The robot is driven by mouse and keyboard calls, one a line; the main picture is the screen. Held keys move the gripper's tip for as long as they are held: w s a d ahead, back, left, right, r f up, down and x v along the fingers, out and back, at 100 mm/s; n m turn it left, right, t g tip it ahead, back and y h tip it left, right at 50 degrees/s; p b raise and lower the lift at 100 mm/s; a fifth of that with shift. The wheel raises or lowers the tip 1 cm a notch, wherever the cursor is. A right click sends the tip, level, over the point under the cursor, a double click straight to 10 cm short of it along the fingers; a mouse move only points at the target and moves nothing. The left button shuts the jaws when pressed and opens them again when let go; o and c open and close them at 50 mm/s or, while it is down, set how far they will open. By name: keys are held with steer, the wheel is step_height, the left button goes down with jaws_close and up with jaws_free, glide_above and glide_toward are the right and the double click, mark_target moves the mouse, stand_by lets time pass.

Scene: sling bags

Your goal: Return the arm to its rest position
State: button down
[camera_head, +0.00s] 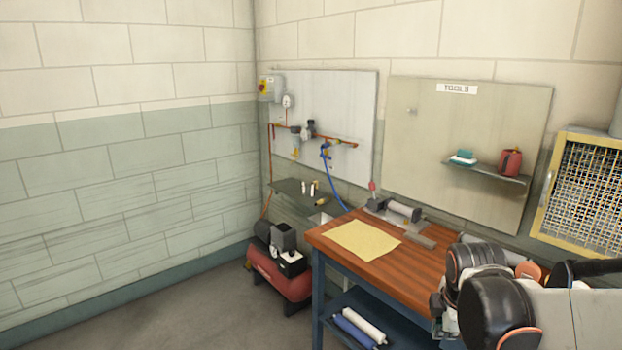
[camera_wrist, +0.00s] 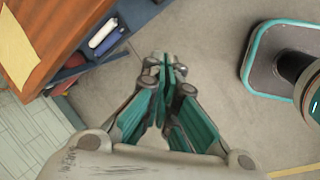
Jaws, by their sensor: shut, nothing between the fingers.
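My gripper (camera_wrist: 165,72) shows in the wrist view with its teal-lined fingers together and nothing between them. It hangs over bare floor, apart from the workbench, whose brown wooden top (camera_wrist: 50,30) is at the upper left. In the head view my arm, with black and orange joints, is folded at the lower right and covers the right part of the workbench (camera_head: 390,275). The fingertips cannot be made out clearly there. No sling bag can be made out.
A yellow sheet (camera_head: 360,240) and a clamp-like tool (camera_head: 400,212) lie on the bench. White and blue rolls (camera_head: 362,327) lie on its lower shelf. A red compressor (camera_head: 283,277) stands to the left. A mesh-front cabinet (camera_head: 585,195) is at the right. Floor at the lower left is clear.

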steer(key=s+a+r+m+t, duration=0.1)
steer(key=s+a+r+m, duration=0.2)
steer(key=s+m, duration=0.4)
steer(key=s+a+r+m+t+y, duration=0.1)
steer(key=s+a+r+m+t, duration=0.1)
steer(key=s+a+r+m, duration=0.2)
steer(key=shift+s+a+m+y, duration=0.3)
steer(key=shift+s+a+m, duration=0.25)
steer(key=shift+s+m, duration=1.5)
steer(key=shift+w+m, duration=0.45)
